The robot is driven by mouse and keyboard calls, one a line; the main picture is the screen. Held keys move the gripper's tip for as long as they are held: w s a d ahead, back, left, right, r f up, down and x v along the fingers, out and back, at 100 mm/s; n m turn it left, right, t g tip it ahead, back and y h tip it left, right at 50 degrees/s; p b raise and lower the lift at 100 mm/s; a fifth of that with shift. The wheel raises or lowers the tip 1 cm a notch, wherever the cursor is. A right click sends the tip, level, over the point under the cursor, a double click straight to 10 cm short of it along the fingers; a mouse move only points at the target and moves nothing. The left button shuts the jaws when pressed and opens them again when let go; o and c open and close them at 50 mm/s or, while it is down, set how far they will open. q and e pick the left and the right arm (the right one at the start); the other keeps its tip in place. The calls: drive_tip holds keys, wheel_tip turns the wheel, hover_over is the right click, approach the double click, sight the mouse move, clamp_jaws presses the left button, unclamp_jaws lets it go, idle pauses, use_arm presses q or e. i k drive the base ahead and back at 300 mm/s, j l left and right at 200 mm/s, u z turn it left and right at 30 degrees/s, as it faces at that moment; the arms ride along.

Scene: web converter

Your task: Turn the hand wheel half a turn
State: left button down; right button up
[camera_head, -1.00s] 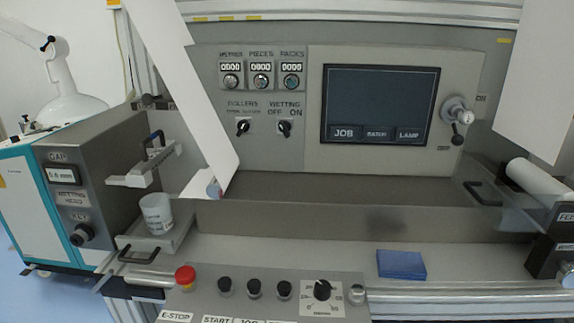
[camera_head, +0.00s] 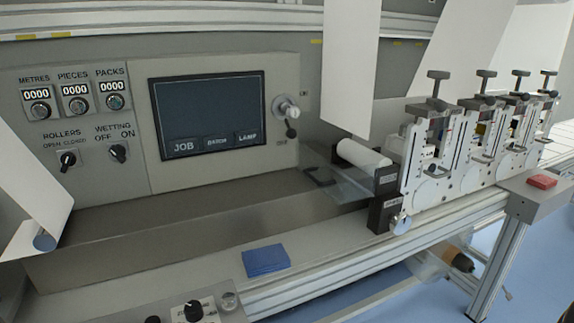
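A small round metal hand wheel (camera_head: 287,107) with a dark crank knob (camera_head: 291,132) sits on the grey panel, just right of the dark screen (camera_head: 208,113). The knob hangs below the wheel's hub. Neither of my grippers shows in the head view. Nothing touches the wheel.
A blue pad (camera_head: 265,260) lies on the front ledge. A white roller (camera_head: 363,155) with a clear guard (camera_head: 345,181) stands right of the wheel. White web sheets (camera_head: 348,62) hang near it. Several white stations with T-handles (camera_head: 437,150) line the right side. A red pad (camera_head: 541,181) lies at far right.

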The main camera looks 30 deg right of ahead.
sight(400, 222)
drive_tip(key=z, duration=1.25)
